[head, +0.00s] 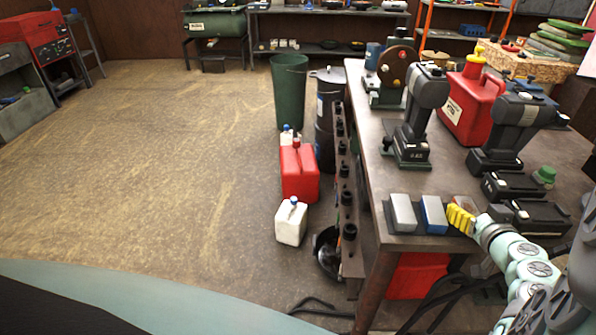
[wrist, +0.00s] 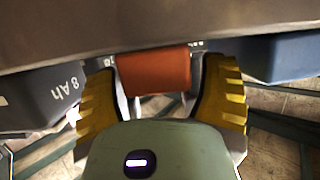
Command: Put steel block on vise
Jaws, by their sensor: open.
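A light grey block (head: 403,213), which could be the steel block, sits at the near left corner of the workbench (head: 375,185). A blue block (head: 433,214) is right beside it. My gripper (head: 460,218) has yellow fingers and is open at the bench's front edge, right of the blue block. In the wrist view, an orange-red block (wrist: 153,70) shows between the open fingers (wrist: 160,95); I cannot tell whether they touch it. No vise is clearly recognizable; a green machine with a reddish wheel (head: 397,66) stands at the bench's far end.
Two cordless drills (head: 425,95) (head: 510,130), a red can (head: 470,105) and black batteries (head: 512,186) crowd the bench. A strip of bare top lies behind the grey block. Red (head: 299,172) and white (head: 291,222) cans stand on the floor at left.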

